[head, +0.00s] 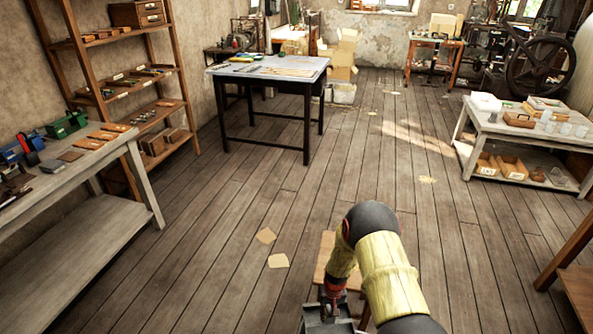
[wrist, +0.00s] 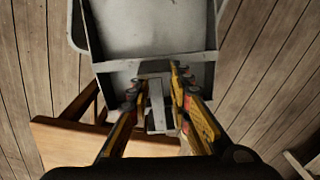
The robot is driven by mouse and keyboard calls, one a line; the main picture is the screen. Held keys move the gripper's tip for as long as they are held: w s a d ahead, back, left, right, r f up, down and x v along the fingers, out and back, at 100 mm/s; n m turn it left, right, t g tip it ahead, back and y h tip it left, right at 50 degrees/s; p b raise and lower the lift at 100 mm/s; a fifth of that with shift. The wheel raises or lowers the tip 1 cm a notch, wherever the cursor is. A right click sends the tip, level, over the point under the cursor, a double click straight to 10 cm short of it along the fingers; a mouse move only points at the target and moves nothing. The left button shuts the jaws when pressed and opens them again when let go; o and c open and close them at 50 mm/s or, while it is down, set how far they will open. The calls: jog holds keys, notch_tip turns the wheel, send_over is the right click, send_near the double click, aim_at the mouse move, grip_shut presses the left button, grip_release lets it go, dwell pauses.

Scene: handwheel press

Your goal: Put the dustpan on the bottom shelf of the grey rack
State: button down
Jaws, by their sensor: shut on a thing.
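The dustpan is a grey metal pan (wrist: 155,32) with a raised rim and a short grey handle, filling the upper middle of the wrist view. My gripper (wrist: 159,82) has its yellow and black fingers on both sides of the handle and is shut on it. In the head view, the dustpan (head: 322,326) shows at the bottom edge, partly cut off, below my gripper (head: 333,296). I cannot make out a grey rack with certainty in either view.
A wooden stool (head: 324,262) stands close beside my arm; its top (wrist: 75,143) is under the gripper. A grey bench (head: 70,235) is at left, a brown shelf unit (head: 88,55) behind it. A low table (head: 480,128) is at right. The middle floor is mostly clear.

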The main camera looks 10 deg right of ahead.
jog(key=s, duration=0.3)
jog(key=shift+s+a+r, duration=0.1)
jog(key=shift+s, duration=0.2)
notch_tip(320, 180, up, 25)
send_over(330, 322)
jog(key=s, duration=0.3)
jog(key=shift+s+a+f+n, duration=0.1)
jog(key=shift+a+f+n, duration=0.1)
jog(key=shift+a+n, duration=0.1)
